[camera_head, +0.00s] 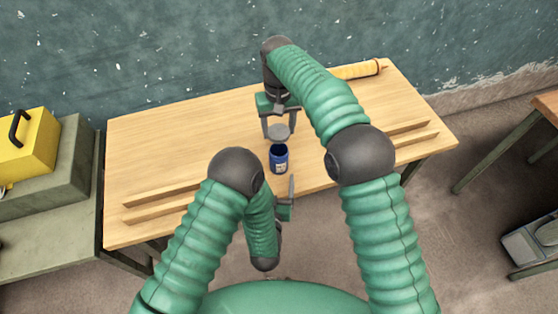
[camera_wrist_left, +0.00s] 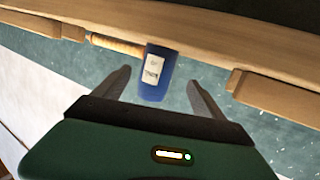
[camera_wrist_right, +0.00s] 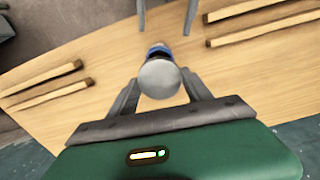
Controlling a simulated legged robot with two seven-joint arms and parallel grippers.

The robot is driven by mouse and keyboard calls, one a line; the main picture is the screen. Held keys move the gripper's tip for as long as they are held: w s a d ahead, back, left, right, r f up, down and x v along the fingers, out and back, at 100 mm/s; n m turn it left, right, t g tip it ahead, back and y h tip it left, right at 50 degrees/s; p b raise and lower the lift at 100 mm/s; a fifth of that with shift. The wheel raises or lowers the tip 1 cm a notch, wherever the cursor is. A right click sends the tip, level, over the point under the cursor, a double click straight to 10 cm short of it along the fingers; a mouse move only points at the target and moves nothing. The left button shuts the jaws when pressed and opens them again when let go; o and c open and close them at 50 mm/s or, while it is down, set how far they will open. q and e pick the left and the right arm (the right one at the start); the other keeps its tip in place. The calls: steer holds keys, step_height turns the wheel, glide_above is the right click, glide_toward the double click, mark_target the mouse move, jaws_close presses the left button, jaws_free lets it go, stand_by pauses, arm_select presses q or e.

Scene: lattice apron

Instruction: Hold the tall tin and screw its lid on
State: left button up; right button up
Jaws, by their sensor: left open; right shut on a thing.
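The tall tin (camera_head: 279,160) is dark blue with a pale label and stands upright, open at the top, near the table's front edge. It also shows in the left wrist view (camera_wrist_left: 153,82). My left gripper (camera_head: 285,190) is open on the near side of the tin, its fingers pointing towards it and apart from it. My right gripper (camera_head: 278,134) is shut on the grey round lid (camera_head: 278,131), just beyond the tin in the head view. In the right wrist view the lid (camera_wrist_right: 159,79) covers most of the tin (camera_wrist_right: 158,50).
Wooden strips lie on the table at the left (camera_head: 160,198) and right (camera_head: 405,135). A yellow roll (camera_head: 356,71) lies at the back right. A yellow case (camera_head: 28,150) is on a grey stand at the left. The table's back left is clear.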

mark_target(278, 166)
arm_select(q)
steer(key=s, duration=0.1)
steer(key=s+t, duration=0.1)
steer(key=s, duration=0.1)
steer(key=shift+d+f+t, duration=0.1)
steer(key=shift+f+t, duration=0.15)
steer(key=shift+t, duration=0.05)
steer(key=shift+s+d+r, duration=0.15)
steer(key=shift+s, duration=0.05)
steer(key=shift+w, duration=0.1)
steer(key=shift+w, duration=0.25)
steer(key=w, duration=1.1)
steer(key=shift+w+d, duration=0.2)
steer(key=shift+d, duration=0.2)
jaws_close()
